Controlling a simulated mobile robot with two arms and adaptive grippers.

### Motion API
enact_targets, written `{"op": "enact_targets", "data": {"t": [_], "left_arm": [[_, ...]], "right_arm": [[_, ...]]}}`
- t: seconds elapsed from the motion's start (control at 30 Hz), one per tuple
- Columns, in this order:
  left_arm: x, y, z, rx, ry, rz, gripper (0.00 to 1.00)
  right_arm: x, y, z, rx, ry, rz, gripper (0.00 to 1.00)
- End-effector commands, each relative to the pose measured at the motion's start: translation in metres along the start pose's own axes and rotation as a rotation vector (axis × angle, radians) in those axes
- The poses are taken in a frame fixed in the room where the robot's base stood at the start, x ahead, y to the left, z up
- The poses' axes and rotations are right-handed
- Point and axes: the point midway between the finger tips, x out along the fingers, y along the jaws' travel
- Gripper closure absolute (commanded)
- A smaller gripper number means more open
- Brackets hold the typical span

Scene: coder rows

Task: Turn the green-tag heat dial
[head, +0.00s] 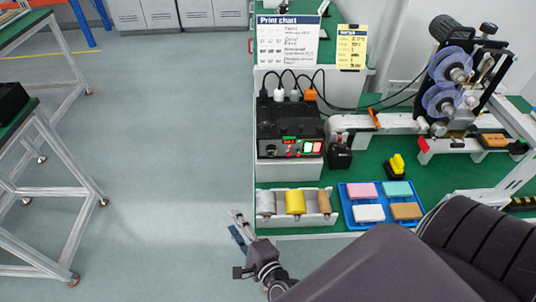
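A black control box (290,125) stands on a white base at the left of the green bench. Its front has a dark dial (270,149) at the left and small lit red and green panels (312,147) at the right. Small coloured marks sit above the front, too small to tell which is the green tag of the heat dial. My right gripper (235,222) is in front of the bench's left front corner, over the floor, below and left of the box. Its fingers look apart and empty, clear of the dial. My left gripper is not in view.

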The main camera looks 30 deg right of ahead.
Motion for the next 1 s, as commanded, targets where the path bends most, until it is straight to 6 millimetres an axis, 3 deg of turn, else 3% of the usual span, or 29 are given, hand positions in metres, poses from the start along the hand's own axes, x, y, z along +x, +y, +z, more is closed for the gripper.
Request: {"op": "enact_targets", "data": {"t": [0.03, 0.1, 0.2, 0.27, 0.4, 0.53, 0.77, 1.0], "left_arm": [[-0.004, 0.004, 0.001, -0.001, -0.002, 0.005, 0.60], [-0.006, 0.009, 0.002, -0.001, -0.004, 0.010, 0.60], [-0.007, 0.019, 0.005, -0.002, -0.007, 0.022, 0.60], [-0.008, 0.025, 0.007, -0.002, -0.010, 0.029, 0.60], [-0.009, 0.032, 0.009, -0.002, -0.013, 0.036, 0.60], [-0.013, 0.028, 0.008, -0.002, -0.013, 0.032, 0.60], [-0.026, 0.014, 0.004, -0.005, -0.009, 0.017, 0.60], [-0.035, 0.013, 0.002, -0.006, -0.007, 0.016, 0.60]], "right_arm": [[-0.001, -0.046, 0.007, 0.168, 0.009, -0.091, 0.62], [-0.006, -0.102, 0.003, 0.453, 0.033, -0.226, 0.62], [-0.019, -0.143, -0.022, 0.801, 0.089, -0.388, 0.62], [-0.027, -0.158, -0.036, 0.961, 0.114, -0.466, 0.62], [-0.041, -0.172, -0.058, 1.193, 0.151, -0.583, 0.62], [-0.040, -0.179, -0.067, 1.259, 0.161, -0.618, 0.62], [-0.011, -0.194, -0.082, 1.257, 0.159, -0.620, 0.62], [0.014, -0.202, -0.095, 1.256, 0.159, -0.617, 0.62]]}}
